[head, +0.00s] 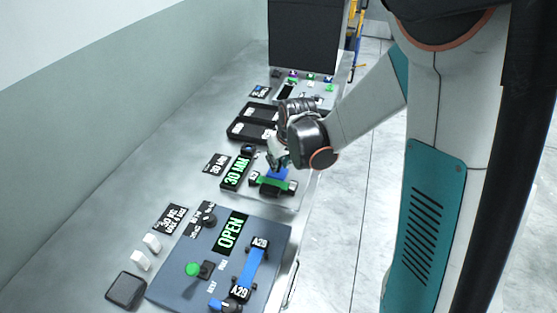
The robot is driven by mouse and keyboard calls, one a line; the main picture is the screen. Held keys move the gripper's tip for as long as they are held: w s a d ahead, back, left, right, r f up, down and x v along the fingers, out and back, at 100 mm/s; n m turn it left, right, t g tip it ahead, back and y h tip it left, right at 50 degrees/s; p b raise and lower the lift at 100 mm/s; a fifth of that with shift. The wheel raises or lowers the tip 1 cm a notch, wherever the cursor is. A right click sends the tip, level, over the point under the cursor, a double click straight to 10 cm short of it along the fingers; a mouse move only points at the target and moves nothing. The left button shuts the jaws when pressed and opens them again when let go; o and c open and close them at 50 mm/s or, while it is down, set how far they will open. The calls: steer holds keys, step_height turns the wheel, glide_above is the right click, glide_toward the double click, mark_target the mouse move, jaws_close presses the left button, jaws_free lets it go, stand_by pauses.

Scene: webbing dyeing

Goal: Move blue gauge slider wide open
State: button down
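A blue block (278,173), apparently the slider, sits on a dark and green gauge (272,185) on the bench, beside a display reading "30 JAM" (236,172). My gripper (278,163) points down right over the blue block, its fingertips at or just above it. I cannot tell whether they touch it or how far apart the fingers are. The gripper and wrist hide part of the block's far side.
The nearer panel (174,284) carries an "OPEN" display (231,233), a blue strap (253,268) between "A29" labels, and a green button (192,269). Black trays (243,131) lie behind my gripper. A dark upright screen (304,35) stands at the back. Bare bench lies to the left.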

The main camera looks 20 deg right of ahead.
steer(key=shift+w+d, duration=0.7)
steer(key=shift+w, duration=0.2)
steer(key=shift+w+d, duration=0.65)
steer(key=shift+w, duration=0.2)
steer(key=c, duration=1.4)
jaws_free()
steer(key=shift+w, duration=0.1)
steer(key=shift+o, duration=0.2)
steer(key=shift+r, duration=0.1)
steer(key=v, duration=1.2)
